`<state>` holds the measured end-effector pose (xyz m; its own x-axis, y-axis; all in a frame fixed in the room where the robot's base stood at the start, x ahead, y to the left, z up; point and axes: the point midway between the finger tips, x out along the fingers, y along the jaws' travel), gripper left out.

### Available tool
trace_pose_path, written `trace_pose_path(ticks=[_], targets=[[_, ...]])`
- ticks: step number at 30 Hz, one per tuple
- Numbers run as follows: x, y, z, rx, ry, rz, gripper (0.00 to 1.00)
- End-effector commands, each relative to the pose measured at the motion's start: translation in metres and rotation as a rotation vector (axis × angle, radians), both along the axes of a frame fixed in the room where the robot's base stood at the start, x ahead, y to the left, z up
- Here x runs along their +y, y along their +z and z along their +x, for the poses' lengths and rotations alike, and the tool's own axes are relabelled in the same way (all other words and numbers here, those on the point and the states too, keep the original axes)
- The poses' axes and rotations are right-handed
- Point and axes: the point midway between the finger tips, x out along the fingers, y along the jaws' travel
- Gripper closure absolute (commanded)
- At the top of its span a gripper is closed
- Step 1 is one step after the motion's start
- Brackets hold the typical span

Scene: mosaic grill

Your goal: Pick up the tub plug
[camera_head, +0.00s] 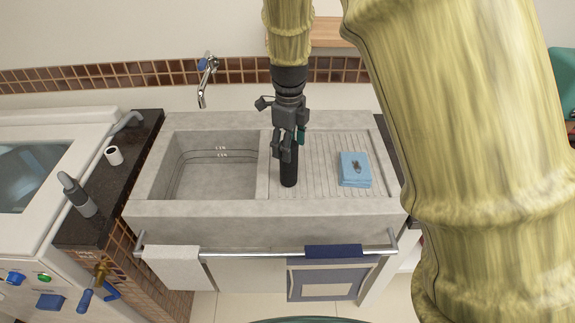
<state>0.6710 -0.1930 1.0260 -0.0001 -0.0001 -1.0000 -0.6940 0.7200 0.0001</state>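A small dark object (355,166), perhaps the tub plug, lies on a folded blue cloth (356,180) at the right of the ribbed drainboard. It is too small for me to be sure what it is. My gripper (285,152) hangs over the left part of the drainboard, to the left of the cloth and apart from it. Its fingers point down in front of or beside a black cylinder (289,176) that stands upright there. I cannot tell whether the fingers touch the cylinder or how far apart they are.
The stone sink's empty basin (205,182) is left of the drainboard, under a tap (206,75). A rail (265,254) with towels runs along the front. A white cup (114,155) and a grey bottle (78,195) stand on the dark counter at left.

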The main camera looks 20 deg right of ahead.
Motion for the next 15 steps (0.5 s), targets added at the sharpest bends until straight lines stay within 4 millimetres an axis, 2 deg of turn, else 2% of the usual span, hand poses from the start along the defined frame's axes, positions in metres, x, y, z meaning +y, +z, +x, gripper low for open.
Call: trace_pose_path(ticks=[1, 6, 15], targets=[[0.0000, 0.0000, 0.0000, 0.000, 0.000, 0.000, 0.55], [0.0000, 0.0000, 0.0000, 0.000, 0.000, 0.000, 0.86], [0.0000, 0.0056, 0.0000, 0.000, 0.000, 0.000, 0.88]])
